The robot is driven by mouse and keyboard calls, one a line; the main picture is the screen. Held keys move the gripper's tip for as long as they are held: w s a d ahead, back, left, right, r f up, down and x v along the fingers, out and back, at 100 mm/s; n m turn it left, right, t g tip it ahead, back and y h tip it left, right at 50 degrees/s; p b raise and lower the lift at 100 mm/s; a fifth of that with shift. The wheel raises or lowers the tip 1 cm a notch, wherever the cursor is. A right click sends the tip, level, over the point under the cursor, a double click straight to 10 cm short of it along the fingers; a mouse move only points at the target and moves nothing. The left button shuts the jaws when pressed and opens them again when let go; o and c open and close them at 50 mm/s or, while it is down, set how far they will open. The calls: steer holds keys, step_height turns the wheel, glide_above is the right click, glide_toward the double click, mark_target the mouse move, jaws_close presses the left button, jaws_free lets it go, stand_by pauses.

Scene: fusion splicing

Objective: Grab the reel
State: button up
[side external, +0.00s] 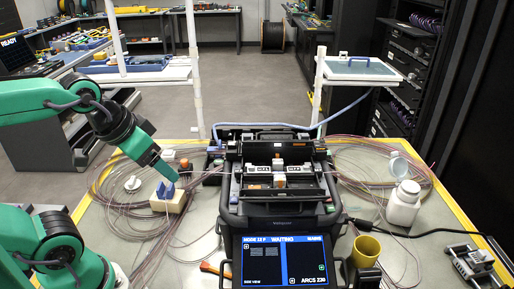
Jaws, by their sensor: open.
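A small white reel-like piece (133,183) lies at the left of the work table, among loose coils of thin fibre. My green arm reaches in from the left and slopes down to my gripper (167,184), which is open. It is just right of the white piece and directly above or at a beige block (168,201). Blue parts at the tip overlap the block, so contact is unclear.
The black fusion splicer (278,175) with a lit screen (283,261) fills the table's middle. A white bottle (404,203), a yellow cup (366,251) and a metal fixture (473,264) stand right. Fibre coils spread on both sides. An orange-handled tool (214,268) lies in front.

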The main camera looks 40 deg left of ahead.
steer(key=m+g, duration=0.6)
steer(key=m, duration=0.2)
glide_above(131, 180)
steer(key=f, duration=1.6)
steer(key=shift+w+d+f, duration=0.1)
steer(key=shift+w+d, duration=0.05)
steer(key=shift+w, duration=0.15)
steer(key=shift+s+a+f, duration=0.2)
steer(key=shift+a+f, duration=0.05)
steer(key=shift+a, duration=0.05)
steer(key=shift+f, duration=0.15)
steer(key=shift+f, duration=1.2)
steer(key=shift+d+f, duration=0.1)
